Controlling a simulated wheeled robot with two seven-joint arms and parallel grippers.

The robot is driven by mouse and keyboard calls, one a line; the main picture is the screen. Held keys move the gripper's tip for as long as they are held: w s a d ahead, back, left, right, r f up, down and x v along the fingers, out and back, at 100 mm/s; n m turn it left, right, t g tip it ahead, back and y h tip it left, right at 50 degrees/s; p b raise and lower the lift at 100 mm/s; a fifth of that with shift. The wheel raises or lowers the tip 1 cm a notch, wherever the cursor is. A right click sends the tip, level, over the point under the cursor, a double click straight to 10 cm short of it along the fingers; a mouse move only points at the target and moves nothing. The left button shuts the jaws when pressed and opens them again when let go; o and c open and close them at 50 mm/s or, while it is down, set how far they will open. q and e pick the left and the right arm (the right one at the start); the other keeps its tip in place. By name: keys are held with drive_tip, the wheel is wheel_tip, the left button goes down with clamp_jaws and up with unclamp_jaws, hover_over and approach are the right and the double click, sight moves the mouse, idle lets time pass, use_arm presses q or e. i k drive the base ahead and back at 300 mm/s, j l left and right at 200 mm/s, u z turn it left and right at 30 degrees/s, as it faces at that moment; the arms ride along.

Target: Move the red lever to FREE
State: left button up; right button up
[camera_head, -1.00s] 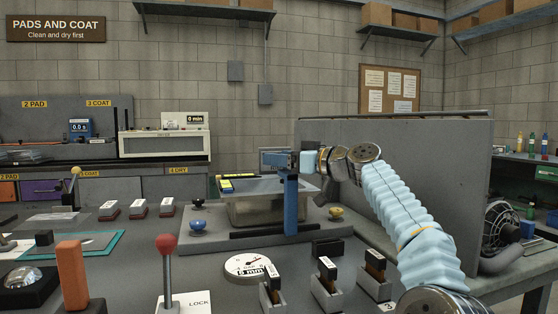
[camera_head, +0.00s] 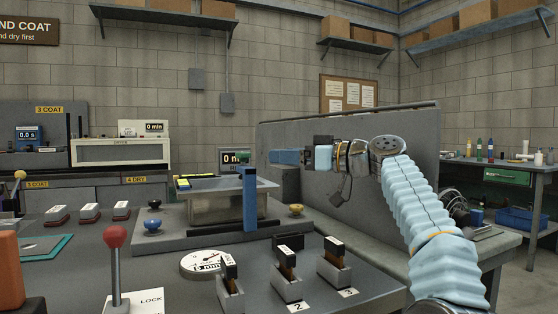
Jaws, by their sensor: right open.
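The red lever (camera_head: 115,237) is a red ball knob on a thin grey stem at the front left of the bench. It stands nearly upright on a white plate (camera_head: 150,302). The word LOCK shows on the plate to the right of the stem; no FREE label is visible. My right gripper (camera_head: 284,157) is open and empty. It points left, high over the bench, well to the right of the red lever and apart from it. My left gripper is out of view.
A blue post (camera_head: 250,200) stands before a grey tray (camera_head: 215,208) in mid-bench. A round dial (camera_head: 207,263) and several black-handled holders (camera_head: 287,270) lie right of the lever. An orange block (camera_head: 10,268) is at the left edge. A grey panel (camera_head: 350,170) rises behind my right arm.

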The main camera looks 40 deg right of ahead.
sight(114, 236)
drive_tip(key=k, duration=1.5)
